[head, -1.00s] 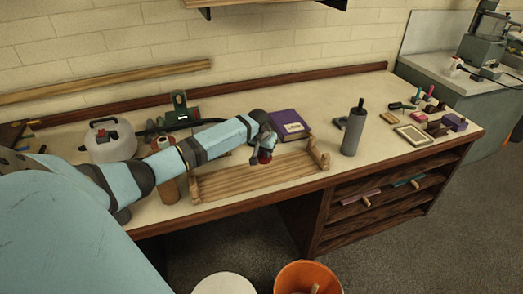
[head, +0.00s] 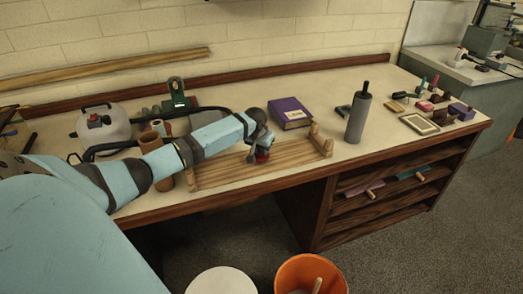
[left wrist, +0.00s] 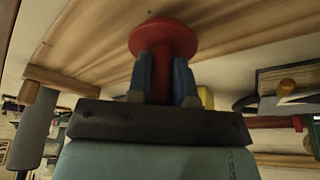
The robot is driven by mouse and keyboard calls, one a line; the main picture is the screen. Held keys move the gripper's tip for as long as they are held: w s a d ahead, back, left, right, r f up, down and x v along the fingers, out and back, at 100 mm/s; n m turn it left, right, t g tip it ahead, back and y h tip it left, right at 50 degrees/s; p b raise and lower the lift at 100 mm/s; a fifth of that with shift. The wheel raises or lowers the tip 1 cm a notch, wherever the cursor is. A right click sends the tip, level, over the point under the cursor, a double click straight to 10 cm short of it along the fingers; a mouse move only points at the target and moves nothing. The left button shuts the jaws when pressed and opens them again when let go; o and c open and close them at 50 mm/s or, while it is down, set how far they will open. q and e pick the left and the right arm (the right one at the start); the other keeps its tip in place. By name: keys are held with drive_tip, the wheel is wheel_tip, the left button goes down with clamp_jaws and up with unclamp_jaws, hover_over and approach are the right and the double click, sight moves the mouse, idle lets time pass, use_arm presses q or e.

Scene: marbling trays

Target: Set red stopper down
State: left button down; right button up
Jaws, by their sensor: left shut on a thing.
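The red stopper (head: 262,157) is held under my left gripper (head: 262,148), over the slatted wooden rack (head: 216,174) on the bench. In the left wrist view, the blue fingers are shut on the stem of the red stopper (left wrist: 163,36). Its wide round head faces away from the gripper, towards the wooden slats. I cannot tell whether the head touches the wood. My right gripper is not in view.
A purple book (head: 290,113) lies behind the rack. A dark grey bottle (head: 357,120) stands to its right. A white jug (head: 105,130) and brown cylinder (head: 151,143) are at left. Bare bench top lies between rack and bottle.

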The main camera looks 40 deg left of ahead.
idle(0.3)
use_arm(q)
drive_tip(key=shift+f, duration=0.2)
drive_tip(key=shift+f, duration=0.25)
drive_tip(key=c, duration=1.2)
unclamp_jaws()
